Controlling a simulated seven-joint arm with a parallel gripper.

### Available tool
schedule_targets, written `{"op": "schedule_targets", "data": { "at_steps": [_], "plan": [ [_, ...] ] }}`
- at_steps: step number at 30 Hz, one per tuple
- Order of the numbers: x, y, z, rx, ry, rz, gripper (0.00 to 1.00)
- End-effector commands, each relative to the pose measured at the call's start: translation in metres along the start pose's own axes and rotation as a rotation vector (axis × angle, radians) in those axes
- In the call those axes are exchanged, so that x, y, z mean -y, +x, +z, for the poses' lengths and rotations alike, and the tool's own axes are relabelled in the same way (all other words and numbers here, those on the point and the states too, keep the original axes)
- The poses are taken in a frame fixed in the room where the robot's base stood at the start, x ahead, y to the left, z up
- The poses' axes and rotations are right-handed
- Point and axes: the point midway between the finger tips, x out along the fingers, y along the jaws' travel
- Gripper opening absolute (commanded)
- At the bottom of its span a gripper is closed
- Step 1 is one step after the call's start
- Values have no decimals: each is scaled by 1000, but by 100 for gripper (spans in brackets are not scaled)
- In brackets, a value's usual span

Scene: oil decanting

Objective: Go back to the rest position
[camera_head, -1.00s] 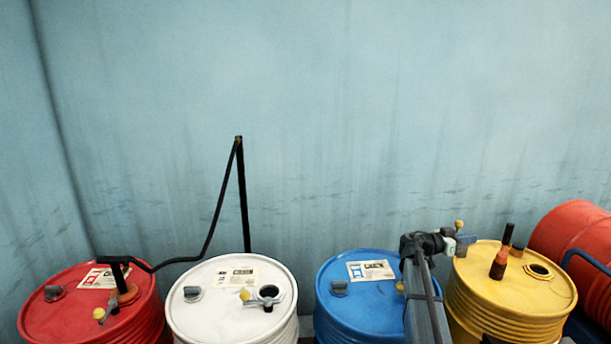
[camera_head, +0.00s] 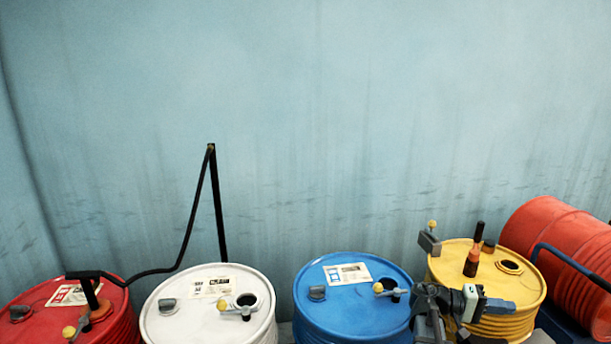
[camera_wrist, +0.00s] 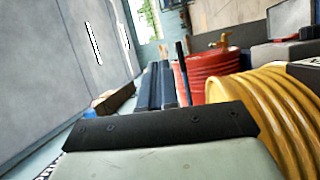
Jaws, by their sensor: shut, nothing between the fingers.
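My gripper (camera_head: 510,307) is low at the right in the head view, in front of the yellow drum (camera_head: 465,262). It points right across the drum's front side and is shut and empty. I cannot tell whether it touches the drum. A pale body with a dark screwed plate (camera_wrist: 160,132) fills the bottom of the wrist view, where no fingertips show clearly. The yellow drum's ribbed side (camera_wrist: 275,110) is close on the right there.
The blue drum (camera_head: 355,305), white drum (camera_head: 205,320) and red drum (camera_head: 25,312) stand leftward in a row. Another red drum (camera_head: 555,235) lies at right.

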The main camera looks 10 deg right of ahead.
Motion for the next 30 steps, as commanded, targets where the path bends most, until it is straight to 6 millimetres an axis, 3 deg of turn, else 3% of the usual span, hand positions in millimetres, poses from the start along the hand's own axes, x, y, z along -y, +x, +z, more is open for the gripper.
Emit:
{"op": "schedule_targets", "data": {
  "at_steps": [8, 14, 20, 30],
  "plan": [
    [100, -3, 40, 9, -213, -247, 0],
    [182, -20, 82, 7, -380, -471, 0],
    [254, -60, 118, -17, -488, -657, 0],
    [356, -148, 194, -40, -612, -919, 0]
  ]
}}
